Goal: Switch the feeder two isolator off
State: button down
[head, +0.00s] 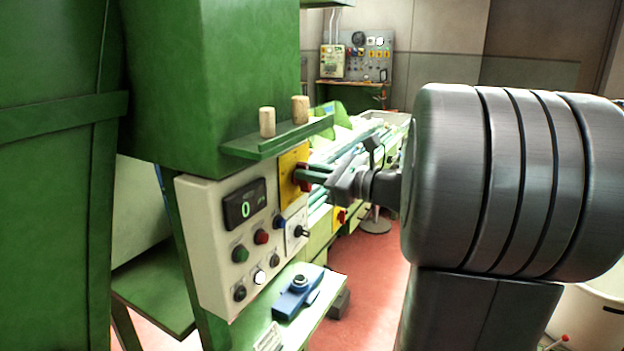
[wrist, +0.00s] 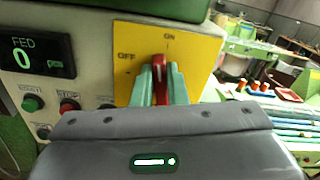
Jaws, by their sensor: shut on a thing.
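The isolator's red handle (wrist: 158,66) is on a yellow plate (wrist: 205,50) marked OFF at left and ON at top. The handle points up, nearer the ON mark. My gripper (wrist: 159,85) is shut on the handle, with one green finger on each side of it. In the head view, my gripper (head: 305,177) reaches in from the right to the yellow plate (head: 288,165). The red handle there is mostly hidden by the fingers. I cannot read a feeder number on the plate.
A control panel (head: 207,235) with a display reading 0 and several buttons is left of the plate. Two corks (head: 267,122) (head: 300,110) stand on a green ledge (head: 262,150) above. A blue device (head: 297,295) lies on the shelf below. Another yellow plate (head: 338,219) is farther back.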

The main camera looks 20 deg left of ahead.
jog(key=n+b, duration=0.4)
jog(key=s+f+n+b, duration=0.1)
jog(key=n+b, duration=0.6)
jog(key=b, duration=0.1)
jog(key=shift+s+f+n, duration=0.15)
jog(key=shift+f+n, duration=0.25)
jog(key=n+b, duration=0.3)
jog(key=shift+n, duration=0.3)
jog(key=c, duration=1.4)
grip_release()
jog(key=shift+c, duration=0.2)
jog(key=s+d, duration=0.1)
jog(key=d, duration=1.2)
jog(key=shift+d, duration=0.35)
